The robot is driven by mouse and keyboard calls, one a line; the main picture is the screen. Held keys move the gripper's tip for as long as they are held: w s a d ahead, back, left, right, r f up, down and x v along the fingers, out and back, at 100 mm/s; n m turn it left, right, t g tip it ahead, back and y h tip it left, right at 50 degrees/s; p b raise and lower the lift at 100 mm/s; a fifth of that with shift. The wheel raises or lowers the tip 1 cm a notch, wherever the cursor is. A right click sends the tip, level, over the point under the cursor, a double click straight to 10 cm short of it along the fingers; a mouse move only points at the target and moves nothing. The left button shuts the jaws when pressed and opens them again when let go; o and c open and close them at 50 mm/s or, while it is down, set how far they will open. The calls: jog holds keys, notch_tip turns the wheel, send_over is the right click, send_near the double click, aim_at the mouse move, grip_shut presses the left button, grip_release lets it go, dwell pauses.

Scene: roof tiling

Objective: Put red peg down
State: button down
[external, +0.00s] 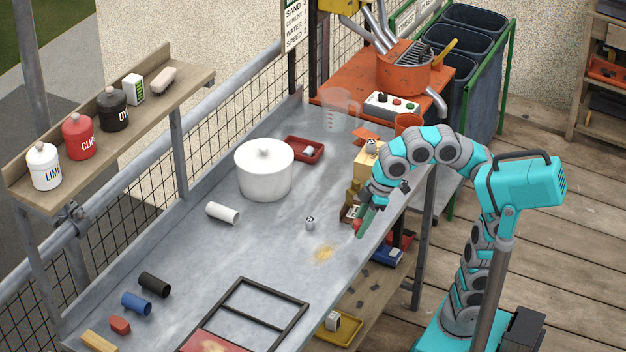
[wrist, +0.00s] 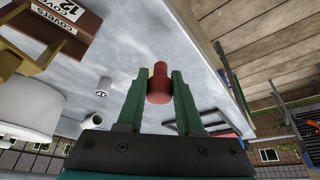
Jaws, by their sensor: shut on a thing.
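The red peg (wrist: 158,84) is a short red cylinder between the green fingers of my gripper (wrist: 158,78), which is shut on it. In the external view the red peg (external: 358,227) shows as a small red spot at the lower end of my gripper (external: 362,222), close to the right edge of the grey metal table (external: 270,240). The fingers and arm hide part of it. I cannot tell whether its lower end touches the table.
A white lidded pot (external: 264,172), a white cylinder (external: 222,213) and a small metal piece (external: 310,223) stand or lie left of my gripper. A dark frame (external: 268,288), black cylinder (external: 154,284) and blue cylinder (external: 136,303) lie nearer. The table's middle has free room.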

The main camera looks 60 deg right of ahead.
jog(key=w+a, duration=0.2)
jog(key=w, duration=0.1)
jog(key=w+a, duration=0.1)
jog(key=w, duration=0.1)
jog(key=shift+a+f, duration=0.15)
jog(key=shift+f, duration=1.95)
jog(key=shift+f, duration=0.15)
jog(key=c, duration=0.6)
grip_release()
jog(key=shift+o, duration=0.2)
jog(key=p+v, duration=0.1)
jog(key=v, duration=1.1)
jog(key=shift+w+r, duration=0.15)
jog(key=shift+r, duration=0.1)
